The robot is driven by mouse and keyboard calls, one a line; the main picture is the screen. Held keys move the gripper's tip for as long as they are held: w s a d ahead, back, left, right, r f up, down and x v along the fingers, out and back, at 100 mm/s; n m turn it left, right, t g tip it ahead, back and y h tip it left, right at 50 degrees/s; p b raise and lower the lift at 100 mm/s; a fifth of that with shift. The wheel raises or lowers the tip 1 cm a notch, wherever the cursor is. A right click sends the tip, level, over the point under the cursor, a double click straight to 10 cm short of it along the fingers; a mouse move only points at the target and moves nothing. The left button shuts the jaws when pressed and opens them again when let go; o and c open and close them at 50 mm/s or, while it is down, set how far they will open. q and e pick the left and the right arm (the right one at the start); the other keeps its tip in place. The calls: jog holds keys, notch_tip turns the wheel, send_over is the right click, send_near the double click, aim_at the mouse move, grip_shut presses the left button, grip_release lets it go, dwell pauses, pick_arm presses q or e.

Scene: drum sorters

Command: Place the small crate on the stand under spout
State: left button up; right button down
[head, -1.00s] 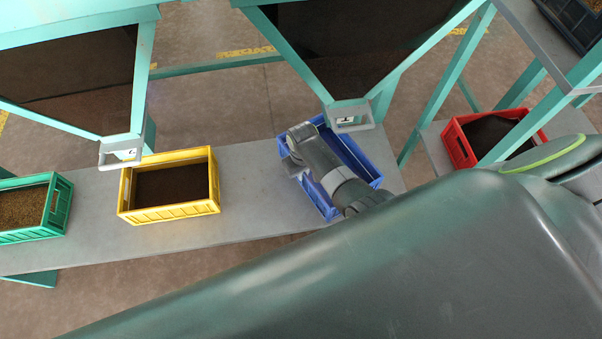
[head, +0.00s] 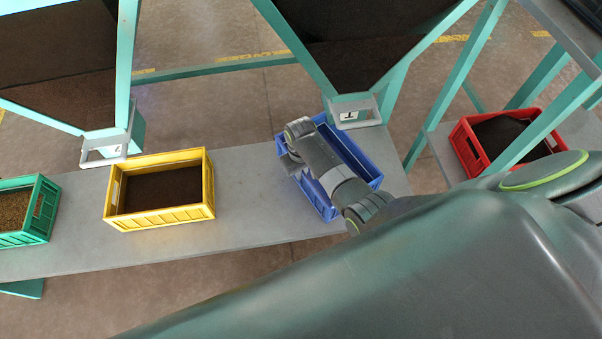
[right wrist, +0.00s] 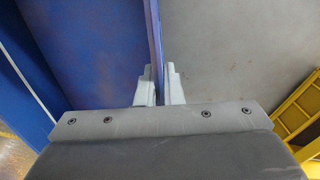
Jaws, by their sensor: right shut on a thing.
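The small blue crate (head: 352,150) sits on the grey stand (head: 250,205) at its right end, close under the spout (head: 353,110) of the right hopper. It looks empty. My right gripper (head: 292,165) is shut on the crate's left wall. The right wrist view shows both fingers (right wrist: 159,88) pinching the blue wall (right wrist: 154,45) between them. My arm hides part of the crate in the head view, and I cannot tell whether the crate rests fully on the stand. My left gripper is not in view.
A yellow crate (head: 109,190) with dark contents and a green crate (head: 45,215) with grain stand further left on the same surface. A red crate (head: 466,150) is at the right, behind a teal frame leg (head: 545,125). Bare surface lies between the yellow and blue crates.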

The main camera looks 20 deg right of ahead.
jog(key=shift+r, duration=0.1)
jog(key=c, duration=1.6)
grip_release()
jog(key=shift+o, duration=0.2)
